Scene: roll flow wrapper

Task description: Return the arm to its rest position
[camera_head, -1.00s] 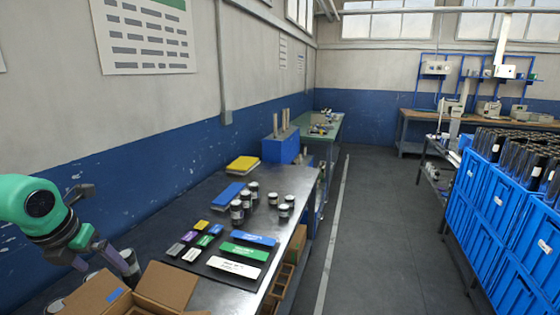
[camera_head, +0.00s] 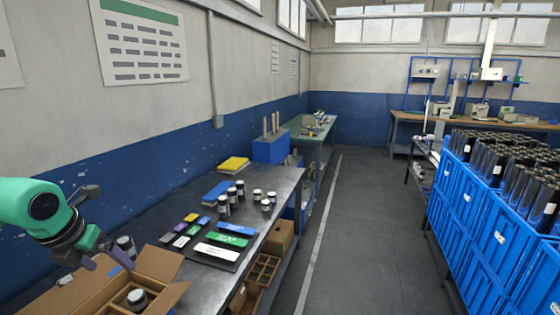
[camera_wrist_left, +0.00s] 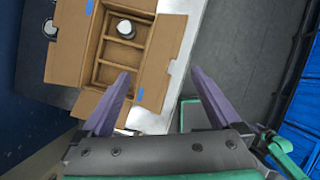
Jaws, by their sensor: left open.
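My left arm comes in from the left in the head view. Its gripper (camera_head: 106,262) is open, with nothing between its purple fingers. In the left wrist view the fingers (camera_wrist_left: 160,84) are spread apart above the near edge of an open cardboard box (camera_wrist_left: 83,62). The box (camera_head: 163,262) stands at the front of the metal table in the head view. It has dividers, and one white-lidded jar (camera_head: 137,298) sits in a compartment. That jar also shows in the wrist view (camera_wrist_left: 124,27). The right gripper is in neither view.
A jar (camera_head: 126,244) stands behind the box, close to the gripper. Coloured labels lie on a dark mat (camera_head: 226,264), with several jars (camera_head: 223,206) beyond. Blue crates (camera_head: 489,237) stand at right. The aisle floor (camera_head: 366,240) between is clear.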

